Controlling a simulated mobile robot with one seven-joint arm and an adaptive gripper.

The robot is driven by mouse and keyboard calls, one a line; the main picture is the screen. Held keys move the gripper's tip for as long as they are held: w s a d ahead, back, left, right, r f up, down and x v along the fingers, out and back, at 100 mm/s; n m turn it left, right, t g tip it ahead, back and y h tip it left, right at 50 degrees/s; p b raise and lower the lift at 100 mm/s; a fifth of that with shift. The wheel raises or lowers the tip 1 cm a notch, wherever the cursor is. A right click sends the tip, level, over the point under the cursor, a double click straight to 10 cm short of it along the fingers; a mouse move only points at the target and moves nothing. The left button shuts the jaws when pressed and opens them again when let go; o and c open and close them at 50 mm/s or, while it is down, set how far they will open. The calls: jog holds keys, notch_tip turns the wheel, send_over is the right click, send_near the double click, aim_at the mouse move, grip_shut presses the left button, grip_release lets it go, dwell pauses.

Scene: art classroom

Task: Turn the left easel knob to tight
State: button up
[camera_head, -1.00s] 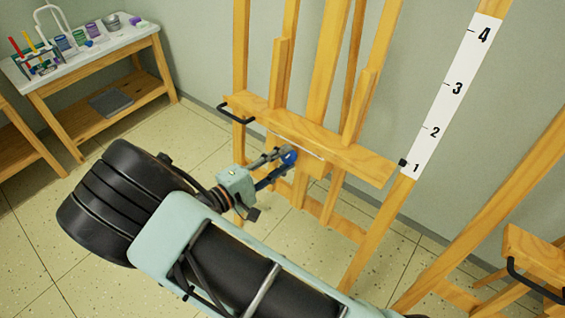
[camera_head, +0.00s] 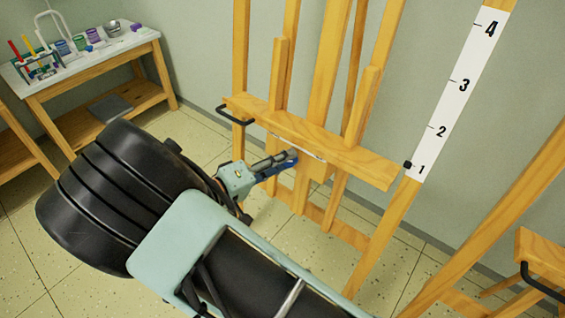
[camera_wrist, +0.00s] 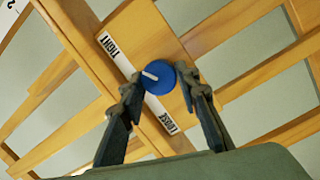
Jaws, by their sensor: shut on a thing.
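The knob (camera_wrist: 160,79) is a blue disc with a short white pointer line on the front of the left wooden easel (camera_head: 350,156). In the wrist view a white strip (camera_wrist: 135,80) runs behind the knob, with TIGHT at its upper-left end and LOOSE at its lower-right end. The pointer aims left, towards the TIGHT half. My gripper (camera_wrist: 164,84) is shut on the knob, one dark finger on each side. In the head view my gripper (camera_head: 292,160) is at the easel's crossbar, and the fingers mostly hide the knob.
A white scale (camera_head: 457,100) numbered 1 to 4 runs along a sloping post. A second easel (camera_head: 540,254) stands at the right. A table (camera_head: 90,55) with art supplies is at the back left. Open floor lies between.

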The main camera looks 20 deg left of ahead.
dwell(0.4)
jog(key=o, duration=1.2)
jog(key=shift+c, duration=0.2)
jog(key=v, duration=1.2)
